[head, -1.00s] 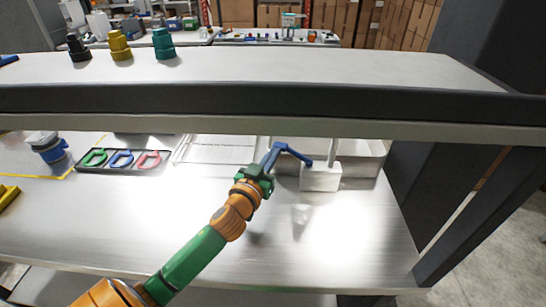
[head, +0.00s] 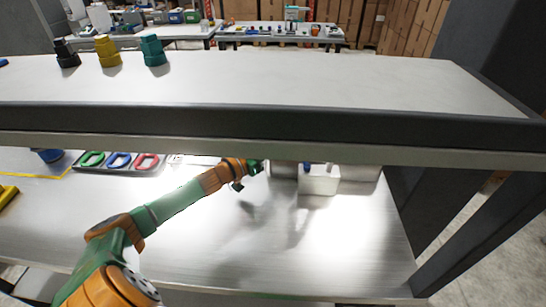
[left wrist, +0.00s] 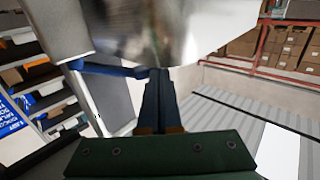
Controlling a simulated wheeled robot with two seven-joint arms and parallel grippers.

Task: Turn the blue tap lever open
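The tap is a pale block (head: 318,182) on the table under the shelf; only a small piece of its blue lever (head: 307,168) shows below the shelf edge. My left gripper (head: 258,167) is left of the tap, its tips hidden by the shelf in the head view. In the left wrist view the two blue fingers (left wrist: 158,76) stand close together. The blue lever (left wrist: 108,70) runs in from the left and its end meets or overlaps the fingertips; I see nothing clearly held between them. A shiny surface (left wrist: 165,30) lies just beyond. My right gripper is not in view.
The shelf (head: 270,125) crosses above the table and hides the back. A tray with green, blue and red rings (head: 119,161) lies left of my arm. A yellow item (head: 6,194) is at the far left. The front table is clear.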

